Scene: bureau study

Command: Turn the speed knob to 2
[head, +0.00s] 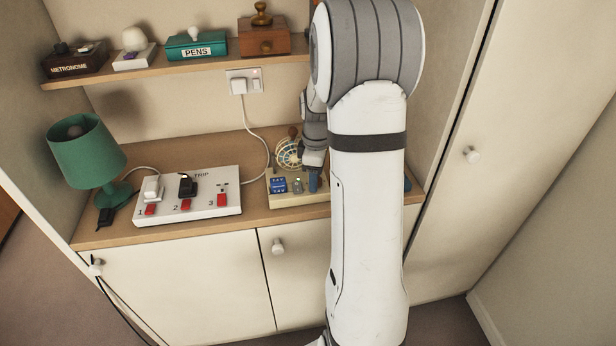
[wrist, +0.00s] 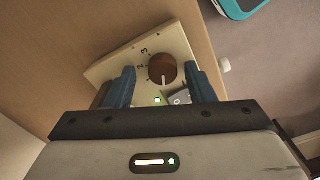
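The speed knob (wrist: 163,68) is a round brown dial on a cream panel (wrist: 112,66). Its white pointer mark is toward the bottom of the wrist picture. The printed 2 and 3 stand to the knob's left and upper left; the pointer is on neither. My gripper (wrist: 160,71) is open, its blue fingers left and right of the knob with gaps; I cannot tell whether the tips reach its height. In the head view, the fan base (head: 300,200) with a blue label stands on the desk, my gripper (head: 314,178) over its right part. My arm hides the knob there.
A power strip (head: 226,205) with plugs and red switches lies left of the fan. A green lamp (head: 88,150) stands at the far left. The fan's wire cage (head: 287,153) rises behind its base. A shelf (head: 180,68) with several items hangs above.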

